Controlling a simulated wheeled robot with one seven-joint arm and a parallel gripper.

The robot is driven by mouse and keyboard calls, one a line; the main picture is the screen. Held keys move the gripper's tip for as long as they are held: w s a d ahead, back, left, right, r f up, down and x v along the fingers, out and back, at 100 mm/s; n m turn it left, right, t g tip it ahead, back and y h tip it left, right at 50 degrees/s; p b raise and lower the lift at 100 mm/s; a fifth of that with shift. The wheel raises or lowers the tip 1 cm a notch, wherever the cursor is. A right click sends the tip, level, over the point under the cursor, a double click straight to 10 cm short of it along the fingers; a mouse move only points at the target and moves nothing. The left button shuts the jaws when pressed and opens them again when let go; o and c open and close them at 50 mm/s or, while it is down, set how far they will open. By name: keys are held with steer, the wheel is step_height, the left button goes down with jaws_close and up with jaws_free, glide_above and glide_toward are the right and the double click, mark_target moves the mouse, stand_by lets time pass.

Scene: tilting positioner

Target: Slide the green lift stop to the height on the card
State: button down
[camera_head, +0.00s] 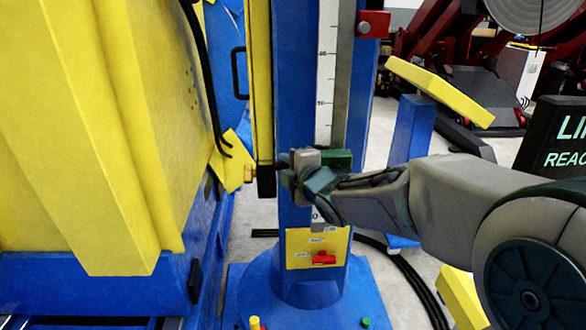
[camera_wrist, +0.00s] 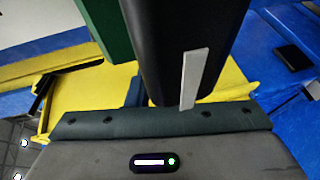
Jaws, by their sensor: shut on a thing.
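The green lift stop (camera_head: 337,158) sits low on the blue column (camera_head: 293,75), beside a white scale strip (camera_head: 325,75) with small marks that are hard to read. My gripper (camera_head: 306,172) is at the column, shut on the stop's near left part; its fingers hide much of that part and some of the scale. In the wrist view a green piece (camera_wrist: 106,28), which looks like the stop, shows at the top beside a large dark shape. I cannot make out a card with a height on it.
A red block (camera_head: 373,24) is near the top. A large yellow machine body (camera_head: 90,130) fills the left. A black sign (camera_head: 560,140), partly cut off, stands at right.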

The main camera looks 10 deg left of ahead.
steer(key=shift+r, duration=0.2)
steer(key=c, duration=1.3)
jaws_free()
steer(key=shift+f, duration=0.1)
steer(key=shift+s, duration=0.1)
steer(key=p+v, duration=0.1)
steer(key=v, duration=1.2)
steer(key=shift+s+p, duration=0.3)
steer(key=shift+d, duration=0.2)
